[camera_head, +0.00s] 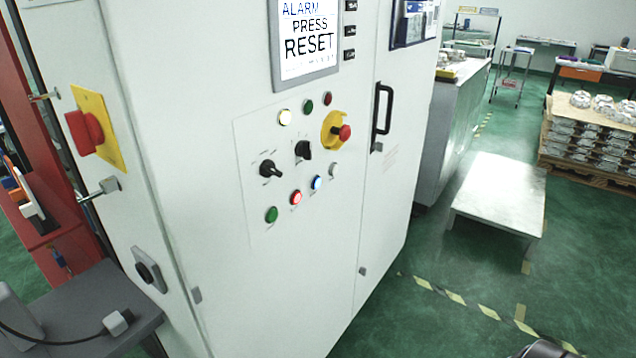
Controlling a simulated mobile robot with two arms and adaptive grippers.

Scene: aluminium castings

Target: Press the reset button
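The control panel (250,140) is on the front of a white cabinet. Its lower row holds a green button (271,214), a red lit button (296,197), a blue lit button (316,183) and a white button (334,170). Their labels are too small to read, so I cannot tell which is the reset button. The screen (307,40) above reads "ALARM PRESS RESET". Neither gripper's fingers show, and nothing touches the panel. A dark rounded piece cuts into the bottom edge at right; I cannot tell what part it is.
A red emergency stop (340,131) on yellow, two black rotary switches (268,168) and a black door handle (382,108) stick out nearby. A red main switch (85,132) is on the cabinet's left side.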

